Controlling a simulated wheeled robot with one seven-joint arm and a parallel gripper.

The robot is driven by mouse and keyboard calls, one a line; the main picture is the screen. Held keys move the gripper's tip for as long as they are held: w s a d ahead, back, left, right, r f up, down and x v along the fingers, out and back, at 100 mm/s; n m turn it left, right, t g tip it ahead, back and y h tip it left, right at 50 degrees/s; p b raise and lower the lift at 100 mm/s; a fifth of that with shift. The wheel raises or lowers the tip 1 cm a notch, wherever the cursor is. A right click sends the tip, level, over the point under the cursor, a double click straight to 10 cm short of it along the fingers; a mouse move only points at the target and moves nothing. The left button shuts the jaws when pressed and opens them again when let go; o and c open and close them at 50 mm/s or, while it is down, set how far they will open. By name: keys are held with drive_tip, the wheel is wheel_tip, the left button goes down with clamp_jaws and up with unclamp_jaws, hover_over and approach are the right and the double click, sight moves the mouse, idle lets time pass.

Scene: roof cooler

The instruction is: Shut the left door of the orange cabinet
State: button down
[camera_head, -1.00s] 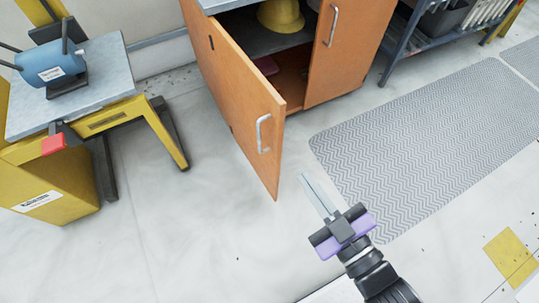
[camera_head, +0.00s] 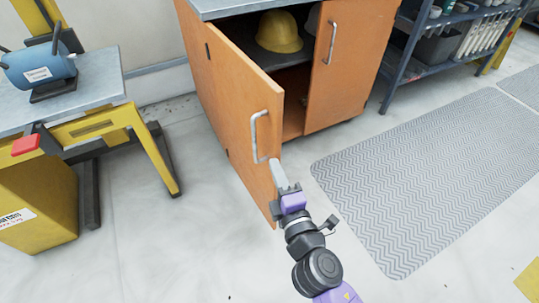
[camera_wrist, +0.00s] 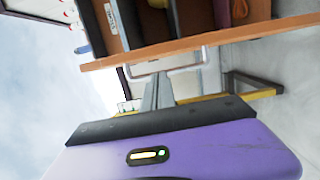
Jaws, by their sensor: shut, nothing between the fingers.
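The orange cabinet's left door (camera_head: 235,110) stands wide open, its outer face and metal handle (camera_head: 254,135) showing in the head view. The wrist view shows the door (camera_wrist: 200,41) nearly edge-on, with the handle (camera_wrist: 205,69) on its near side. My gripper (camera_head: 276,163) is shut and empty. Its fingertips overlap the door's free edge just below the handle in the head view. In the wrist view, the gripper (camera_wrist: 158,80) points at the handle; I cannot tell whether it touches. The right door (camera_head: 345,65) is closed.
A yellow hard hat (camera_head: 279,32) sits inside the cabinet. A yellow-framed bench (camera_head: 105,125) with a blue motor (camera_head: 40,65) stands left. A grey mat (camera_head: 420,180) lies right, before a shelf rack (camera_head: 455,45). Bare floor lies left of the door.

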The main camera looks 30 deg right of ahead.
sight(265, 142)
drive_tip(key=w, duration=0.3)
drive_tip(key=w+d, duration=0.1)
drive_tip(key=w, duration=0.5)
drive_tip(key=shift+w+d+p, duration=0.2)
drive_tip(key=shift+d+p, duration=0.1)
drive_tip(key=shift+p, duration=0.1)
